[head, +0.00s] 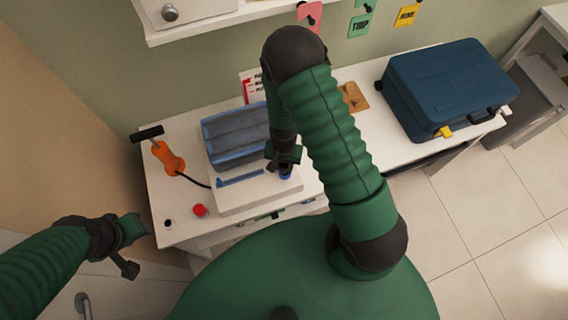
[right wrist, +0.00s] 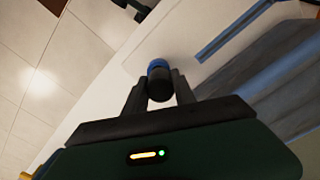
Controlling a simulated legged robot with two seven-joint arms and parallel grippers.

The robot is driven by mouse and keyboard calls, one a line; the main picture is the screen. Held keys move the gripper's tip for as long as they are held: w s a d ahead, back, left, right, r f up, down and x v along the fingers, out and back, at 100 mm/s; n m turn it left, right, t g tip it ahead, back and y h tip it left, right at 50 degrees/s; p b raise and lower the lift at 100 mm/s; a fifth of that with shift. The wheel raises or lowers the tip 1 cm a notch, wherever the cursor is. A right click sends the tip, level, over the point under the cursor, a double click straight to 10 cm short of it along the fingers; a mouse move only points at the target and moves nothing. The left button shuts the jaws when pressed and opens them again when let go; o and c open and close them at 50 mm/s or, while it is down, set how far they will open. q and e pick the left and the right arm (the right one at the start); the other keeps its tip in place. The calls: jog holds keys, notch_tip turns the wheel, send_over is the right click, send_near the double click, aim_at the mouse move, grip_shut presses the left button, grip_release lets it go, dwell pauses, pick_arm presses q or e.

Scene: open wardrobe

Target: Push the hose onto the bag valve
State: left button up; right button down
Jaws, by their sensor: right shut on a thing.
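A blue-grey bag (head: 236,137) lies on a white block (head: 232,197) on the counter. My right gripper (head: 285,163) is low over the block's right side, shut on a black cylindrical piece (right wrist: 160,86), seemingly the hose end. A blue part (right wrist: 158,65), seemingly the bag valve, shows right at its far end; I cannot tell whether it is seated or only touching. My left gripper (head: 135,228) hangs left of the counter, away from everything.
A red knob-like thing (head: 200,210) sits at the counter's front left. A blue strip (head: 240,178) lies on the block before the bag. A dark blue case (head: 448,85) stands on the right. A shelf (head: 205,18) hangs above.

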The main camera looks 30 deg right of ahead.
aim_at(285, 168)
jog(key=shift+d, duration=0.3)
jog(key=shift+f+b, duration=1.2)
jog(key=shift+f, duration=0.3)
jog(key=c, duration=0.9)
grip_release()
jog(key=shift+c, duration=0.2)
notch_tip(285, 168, up, 17)
jog(key=p, duration=0.1)
jog(key=shift+f, duration=0.1)
